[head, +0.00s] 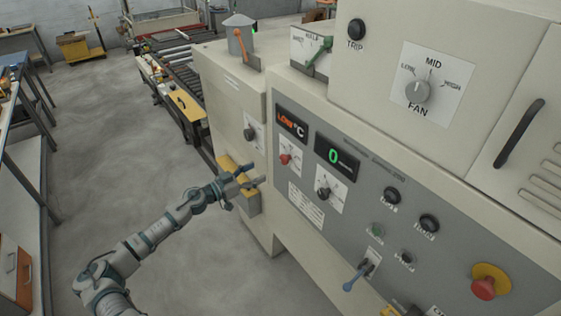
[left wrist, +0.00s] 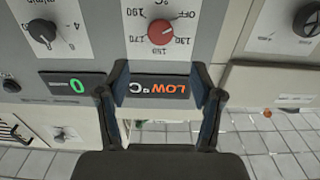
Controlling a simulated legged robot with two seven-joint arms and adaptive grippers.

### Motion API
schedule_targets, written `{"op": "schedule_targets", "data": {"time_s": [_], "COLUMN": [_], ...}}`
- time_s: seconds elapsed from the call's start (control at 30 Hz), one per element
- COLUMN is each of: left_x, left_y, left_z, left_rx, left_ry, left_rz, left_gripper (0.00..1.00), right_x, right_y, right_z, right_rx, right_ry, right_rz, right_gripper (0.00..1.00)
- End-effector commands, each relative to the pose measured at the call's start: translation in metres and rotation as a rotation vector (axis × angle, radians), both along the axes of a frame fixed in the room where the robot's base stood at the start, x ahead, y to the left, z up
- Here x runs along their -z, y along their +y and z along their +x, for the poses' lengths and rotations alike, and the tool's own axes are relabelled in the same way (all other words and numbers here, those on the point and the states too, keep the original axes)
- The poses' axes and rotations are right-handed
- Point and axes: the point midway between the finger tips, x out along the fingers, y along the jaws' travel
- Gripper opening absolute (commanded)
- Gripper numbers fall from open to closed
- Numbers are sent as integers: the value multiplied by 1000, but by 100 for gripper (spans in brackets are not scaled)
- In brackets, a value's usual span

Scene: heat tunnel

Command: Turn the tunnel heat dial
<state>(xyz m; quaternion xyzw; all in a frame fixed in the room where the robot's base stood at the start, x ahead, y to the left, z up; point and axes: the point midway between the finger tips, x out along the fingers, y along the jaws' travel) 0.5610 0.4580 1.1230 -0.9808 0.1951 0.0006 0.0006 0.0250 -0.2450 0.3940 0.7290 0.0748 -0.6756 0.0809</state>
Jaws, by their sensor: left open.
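The tunnel heat dial (head: 285,158) is a small red knob on the grey control panel, below the "LOW °C" display (head: 292,122). In the left wrist view, which is upside down, the red heat dial (left wrist: 166,31) sits on a white scale plate with OFF and temperature numbers. My left gripper (head: 247,178) is open and empty, left of and a little below the dial in the head view. In the left wrist view the left gripper's fingers (left wrist: 161,75) frame the display, with the dial just beyond the tips. They do not touch the dial. My right gripper is not in view.
A black-knobbed speed dial (head: 324,192) and a green "0" display (head: 336,157) are beside the heat dial. A blue-handled lever (head: 358,274) and red stop button (head: 485,287) lie lower right. A yellow block (head: 235,173) is behind my left gripper.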

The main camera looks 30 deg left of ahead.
Motion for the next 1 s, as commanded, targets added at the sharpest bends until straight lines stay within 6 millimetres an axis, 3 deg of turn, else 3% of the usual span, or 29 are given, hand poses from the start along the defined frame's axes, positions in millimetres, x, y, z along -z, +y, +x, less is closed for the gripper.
{"op": "schedule_targets", "data": {"time_s": [0.6,0.8,1.0], "left_x": [0,0,1], "left_y": [-32,-41,-40], "left_z": [88,102,103], "left_rx": [-1,0,0], "left_ry": [-3,-2,0], "left_rz": [-8,-3,-2], "left_gripper": [66,66,66], "right_x": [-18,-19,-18], "right_y": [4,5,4], "right_z": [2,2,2], "right_rx": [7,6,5], "right_ry": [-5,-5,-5], "right_rz": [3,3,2], "right_gripper": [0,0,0]}}
